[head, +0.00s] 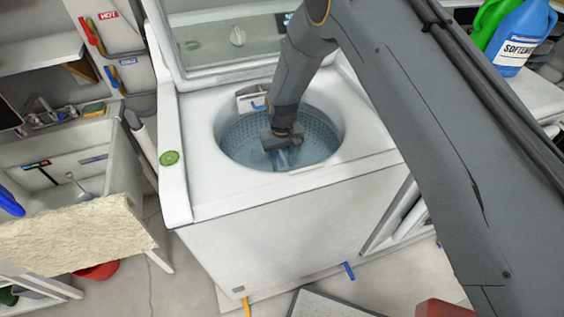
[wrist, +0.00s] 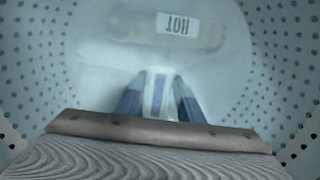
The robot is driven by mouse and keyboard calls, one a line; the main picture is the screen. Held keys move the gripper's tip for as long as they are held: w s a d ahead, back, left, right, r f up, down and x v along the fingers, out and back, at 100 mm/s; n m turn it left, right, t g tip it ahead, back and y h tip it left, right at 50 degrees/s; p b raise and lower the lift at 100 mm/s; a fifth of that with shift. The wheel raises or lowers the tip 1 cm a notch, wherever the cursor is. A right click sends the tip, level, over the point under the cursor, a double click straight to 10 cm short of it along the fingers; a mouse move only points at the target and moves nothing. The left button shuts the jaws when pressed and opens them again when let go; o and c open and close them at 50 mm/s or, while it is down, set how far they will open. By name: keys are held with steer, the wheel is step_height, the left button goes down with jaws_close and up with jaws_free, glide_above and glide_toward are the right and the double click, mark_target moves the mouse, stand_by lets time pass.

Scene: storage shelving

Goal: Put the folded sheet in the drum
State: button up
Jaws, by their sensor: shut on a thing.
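The washing machine (head: 285,205) stands with its lid up, and its round perforated drum (head: 322,140) is open at the top. My gripper (head: 282,157) reaches down into the drum through the opening. In the wrist view my gripper (wrist: 158,105) is shut on a small white-and-blue striped piece, which looks like the folded sheet (wrist: 158,90). Only its edge shows between the dark fingers; the rest is hidden. The drum's holed wall (wrist: 285,60) surrounds it in that view. I cannot tell whether the piece touches the drum floor.
The raised lid (head: 225,45) stands behind the opening. Blue (head: 522,35) and green bottles stand at the upper right. A red object (head: 445,309) is at the bottom right.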

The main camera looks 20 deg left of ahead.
steer(key=shift+f, duration=0.45)
steer(key=shift+f+b, duration=0.3)
steer(key=shift+f, duration=0.15)
steer(key=shift+f, duration=0.2)
steer(key=o, duration=1)
steer(key=shift+r, duration=0.2)
